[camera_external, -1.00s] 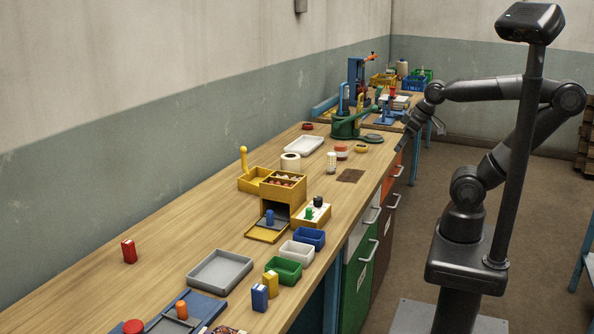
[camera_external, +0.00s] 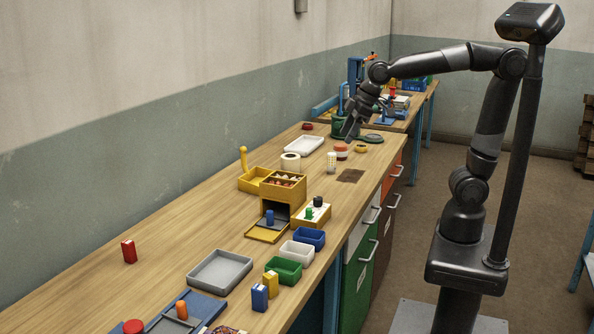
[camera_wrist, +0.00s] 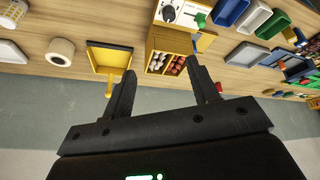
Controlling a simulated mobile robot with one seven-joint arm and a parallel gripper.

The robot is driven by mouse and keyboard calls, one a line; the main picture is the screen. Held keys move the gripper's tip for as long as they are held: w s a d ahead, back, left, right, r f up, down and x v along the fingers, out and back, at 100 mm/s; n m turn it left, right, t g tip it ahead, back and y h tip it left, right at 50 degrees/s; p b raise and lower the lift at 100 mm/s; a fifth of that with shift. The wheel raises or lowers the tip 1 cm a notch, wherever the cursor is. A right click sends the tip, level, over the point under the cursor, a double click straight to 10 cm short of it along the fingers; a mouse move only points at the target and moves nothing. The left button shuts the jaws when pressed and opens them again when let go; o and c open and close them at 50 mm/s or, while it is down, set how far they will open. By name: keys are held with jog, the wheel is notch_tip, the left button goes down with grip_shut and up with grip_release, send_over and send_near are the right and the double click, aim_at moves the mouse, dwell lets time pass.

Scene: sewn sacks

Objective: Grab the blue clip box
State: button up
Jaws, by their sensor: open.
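A small upright blue box (camera_external: 259,297), which looks like the blue clip box, stands near the front edge of the bench, beside a matching yellow box (camera_external: 270,283). My gripper (camera_external: 350,132) is over the far part of the bench, well away from the blue box. In the wrist view my gripper (camera_wrist: 161,66) is open with nothing between its fingers. I cannot clearly pick out the blue box in the wrist view.
Blue (camera_external: 309,238), white (camera_external: 297,252) and green (camera_external: 283,270) bins stand near the blue box. A grey tray (camera_external: 220,271) lies to its left, and a red box (camera_external: 129,251) stands farther left. A yellow drawer unit (camera_external: 283,190) rises mid-bench. Bare wood lies along the wall.

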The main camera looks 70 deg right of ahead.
jog(key=w+a+n, duration=0.3)
jog(key=w+a, duration=0.3)
jog(key=a, duration=0.5)
jog(key=n+g+y, duration=0.3)
jog(key=n+g, duration=0.2)
jog(key=n, duration=0.4)
send_over(257, 305)
jog(key=d, duration=0.4)
notch_tip(257, 305, down, 17)
jog(key=x, duration=1)
jog(key=shift+w+d+f, duration=0.15)
jog(key=shift+d+f, duration=0.05)
jog(key=shift+d, duration=0.1)
jog(key=c, duration=1)
